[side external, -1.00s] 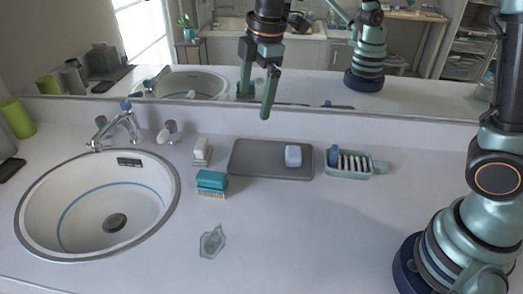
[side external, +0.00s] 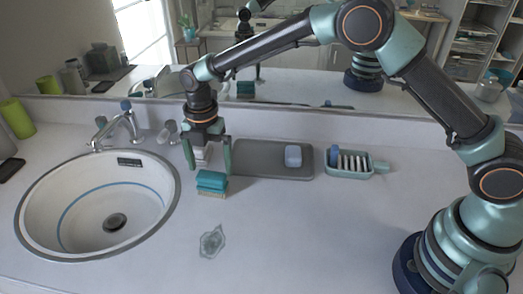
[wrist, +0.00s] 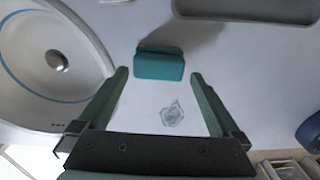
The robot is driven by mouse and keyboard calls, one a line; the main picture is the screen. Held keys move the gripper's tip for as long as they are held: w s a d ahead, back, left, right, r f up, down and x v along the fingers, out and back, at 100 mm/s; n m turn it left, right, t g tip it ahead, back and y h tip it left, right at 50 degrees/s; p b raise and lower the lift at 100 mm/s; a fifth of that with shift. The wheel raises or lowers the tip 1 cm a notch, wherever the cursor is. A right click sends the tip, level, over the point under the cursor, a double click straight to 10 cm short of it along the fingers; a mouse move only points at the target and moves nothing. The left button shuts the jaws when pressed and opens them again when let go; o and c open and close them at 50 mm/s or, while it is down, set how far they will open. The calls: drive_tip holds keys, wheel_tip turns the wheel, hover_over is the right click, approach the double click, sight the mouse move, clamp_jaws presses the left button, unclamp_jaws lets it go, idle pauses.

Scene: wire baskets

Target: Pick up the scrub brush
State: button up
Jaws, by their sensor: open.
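The scrub brush (side external: 211,181) has a teal block top and pale bristles underneath. It lies bristles down on the white counter, right of the sink. In the wrist view the brush (wrist: 160,65) shows its teal top, just beyond and between my two fingertips. My gripper (side external: 209,168) is open and empty, pointing down above and around the brush area, its fingers apart on either side in the side view. In the wrist view the gripper (wrist: 158,75) has its green fingers spread wide. I cannot tell the exact height of the fingertips above the counter.
The round sink (side external: 97,205) with its tap (side external: 128,122) is to the left. A grey tray (side external: 240,160) holding a pale soap bar (side external: 293,156) and a teal soap dish (side external: 350,175) lie to the right. A clear flat item (side external: 212,242) lies in front. A white block stands behind my gripper.

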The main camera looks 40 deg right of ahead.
sight(211, 175)
drive_tip(key=shift+w+a+f, duration=0.1)
drive_tip(key=shift+f, duration=3.1)
drive_tip(key=c, duration=1.1)
drive_tip(key=shift+r, duration=0.1)
wheel_tip(211, 175, up, 20)
drive_tip(key=shift+f, duration=0.1)
